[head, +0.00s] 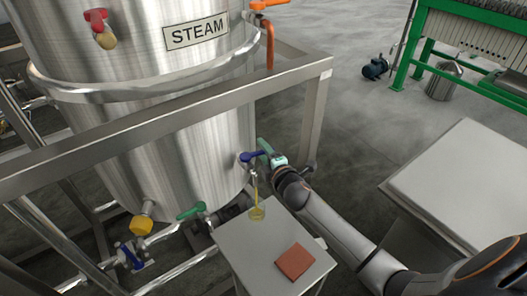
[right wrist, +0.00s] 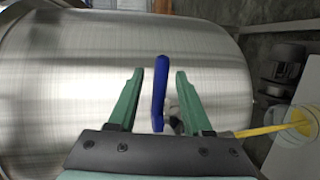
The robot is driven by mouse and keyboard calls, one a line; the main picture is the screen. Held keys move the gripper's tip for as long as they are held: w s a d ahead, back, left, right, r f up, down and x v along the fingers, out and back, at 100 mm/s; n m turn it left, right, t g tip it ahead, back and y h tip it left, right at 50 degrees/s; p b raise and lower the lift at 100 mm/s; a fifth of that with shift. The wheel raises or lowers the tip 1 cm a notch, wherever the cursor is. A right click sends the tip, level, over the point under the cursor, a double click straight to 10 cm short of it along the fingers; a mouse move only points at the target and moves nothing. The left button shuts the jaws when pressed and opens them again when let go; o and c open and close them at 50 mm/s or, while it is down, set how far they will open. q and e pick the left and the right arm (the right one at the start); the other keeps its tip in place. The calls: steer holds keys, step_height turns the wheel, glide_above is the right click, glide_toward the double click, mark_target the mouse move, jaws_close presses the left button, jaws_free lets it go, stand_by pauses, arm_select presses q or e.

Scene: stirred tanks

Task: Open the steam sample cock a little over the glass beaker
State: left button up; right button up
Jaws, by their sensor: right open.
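The steel tank (head: 185,125) carries a STEAM sign (head: 196,35). Its sample cock has a blue lever (head: 249,157) low on the right side. A yellow stream runs from the cock down into the glass beaker (head: 257,213), which holds some yellow liquid. My right gripper (head: 263,151) is at the cock. In the right wrist view, the blue lever (right wrist: 158,95) stands between the open green fingers (right wrist: 159,73), with a gap on each side. The stream and beaker (right wrist: 303,122) show at the right there. My left gripper is not in view.
The beaker stands on a small steel stand (head: 252,250) beside a reddish-brown cloth or pad (head: 294,261). A steel frame rail (head: 170,100) crosses in front of the tank. A green-handled valve (head: 191,211) and a yellow knob (head: 141,225) sit lower left. A grey table (head: 465,180) is at right.

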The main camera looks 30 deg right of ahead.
steer(key=p+v, duration=0.2)
steer(key=v, duration=1)
steer(key=shift+s, duration=0.3)
